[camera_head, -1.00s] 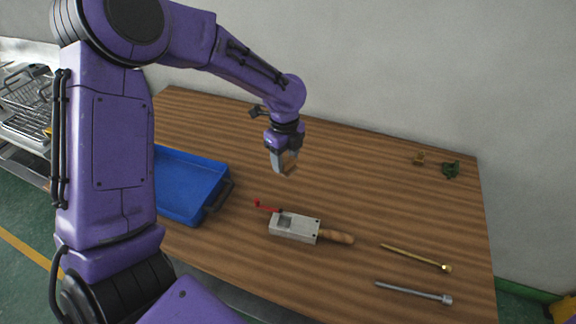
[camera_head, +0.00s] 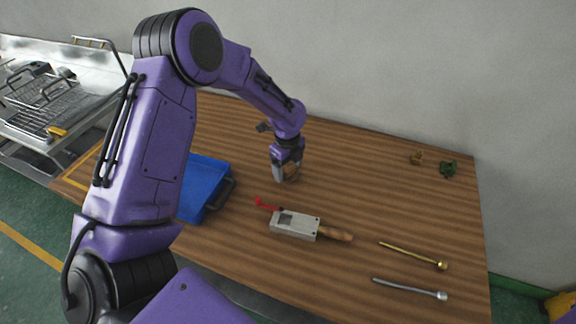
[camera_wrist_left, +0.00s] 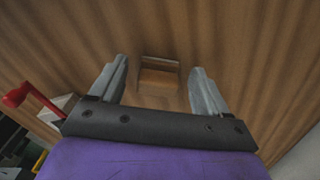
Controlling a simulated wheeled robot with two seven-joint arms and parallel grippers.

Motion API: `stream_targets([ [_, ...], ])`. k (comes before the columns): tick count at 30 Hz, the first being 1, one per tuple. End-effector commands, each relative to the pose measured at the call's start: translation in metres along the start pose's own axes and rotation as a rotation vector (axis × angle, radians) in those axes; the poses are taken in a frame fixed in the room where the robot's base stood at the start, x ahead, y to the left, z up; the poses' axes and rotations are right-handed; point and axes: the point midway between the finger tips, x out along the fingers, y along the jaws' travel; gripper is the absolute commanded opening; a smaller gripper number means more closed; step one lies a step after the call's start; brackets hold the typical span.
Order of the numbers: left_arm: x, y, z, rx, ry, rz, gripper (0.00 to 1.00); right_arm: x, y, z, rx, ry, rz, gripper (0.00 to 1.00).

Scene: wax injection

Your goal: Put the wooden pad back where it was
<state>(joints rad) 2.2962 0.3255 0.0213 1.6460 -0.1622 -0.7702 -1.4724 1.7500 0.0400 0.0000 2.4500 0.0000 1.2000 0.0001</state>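The wooden pad (camera_wrist_left: 158,77) is a small brown block on the striped wooden table (camera_head: 370,185). In the left wrist view it sits between the two fingers of my left gripper (camera_wrist_left: 160,88), with a gap on each side. The fingers are open and do not appear to touch it. In the head view my left gripper (camera_head: 286,177) is low over the middle of the table, and a bit of brown shows by its fingers. Whether the pad lies fully flat is hard to tell. My right gripper is not in view.
A blue tray (camera_head: 197,187) is to the left. In front lie a metal mold (camera_head: 295,224) with a wooden handle and red lever, a brass rod (camera_head: 412,256) and a grey rod (camera_head: 410,289).

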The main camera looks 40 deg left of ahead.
Motion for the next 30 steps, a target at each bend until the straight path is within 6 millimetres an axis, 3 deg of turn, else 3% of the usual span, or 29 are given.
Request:
stream_targets([
  [11,-0.008,0.0,0.0,0.0,0.0,-0.001,0.78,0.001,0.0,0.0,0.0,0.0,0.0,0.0],
  [24,-0.109,-0.001,0.0,-0.001,0.001,-0.004,0.78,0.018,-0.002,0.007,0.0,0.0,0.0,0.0],
  [30,-0.124,0.0,0.0,0.0,0.001,0.0,0.78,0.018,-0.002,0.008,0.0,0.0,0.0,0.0],
])
